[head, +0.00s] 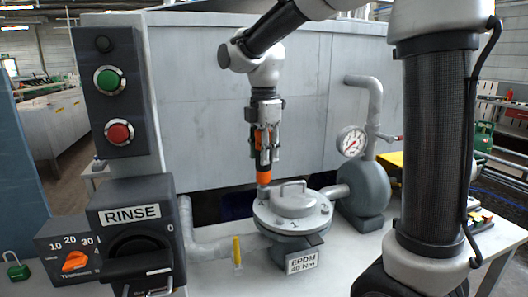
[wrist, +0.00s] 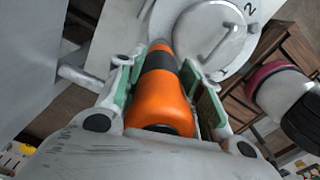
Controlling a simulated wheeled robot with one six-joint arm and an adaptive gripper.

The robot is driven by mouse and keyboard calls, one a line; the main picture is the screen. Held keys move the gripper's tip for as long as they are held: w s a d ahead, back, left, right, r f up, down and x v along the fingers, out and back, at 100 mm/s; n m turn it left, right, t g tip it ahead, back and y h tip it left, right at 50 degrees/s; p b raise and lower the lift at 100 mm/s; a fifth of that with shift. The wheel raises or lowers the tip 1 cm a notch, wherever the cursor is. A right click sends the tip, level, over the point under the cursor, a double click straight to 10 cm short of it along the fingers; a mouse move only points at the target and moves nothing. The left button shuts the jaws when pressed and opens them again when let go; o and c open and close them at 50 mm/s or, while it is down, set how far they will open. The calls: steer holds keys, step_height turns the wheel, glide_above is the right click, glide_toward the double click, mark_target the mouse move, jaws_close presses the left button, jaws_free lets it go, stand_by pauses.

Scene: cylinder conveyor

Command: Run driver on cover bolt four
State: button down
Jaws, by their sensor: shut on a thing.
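My gripper (head: 264,158) is shut on an orange and black driver (head: 263,178), which points down. In the wrist view the driver (wrist: 160,100) lies between the two finger pads, with its far end toward the cover. The round grey cover (head: 293,203) has a raised handle on top and sits on a flanged pipe body. The driver's lower end is over the back left edge of the cover; whether it touches a bolt I cannot tell. The cover also shows in the wrist view (wrist: 208,40), with a "2" marked near its rim. Bolt four is not clearly visible.
A label reading "EPDM 40 Nm" (head: 302,262) is at the cover's front. A gauge (head: 351,142) and grey pump body (head: 364,188) stand right. A yellow upright handle (head: 237,251) stands front left. The RINSE control box (head: 130,235) is farther left.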

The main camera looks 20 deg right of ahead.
steer(key=shift+f, duration=0.1)
stand_by(0.5)
steer(key=shift+r, duration=1.8)
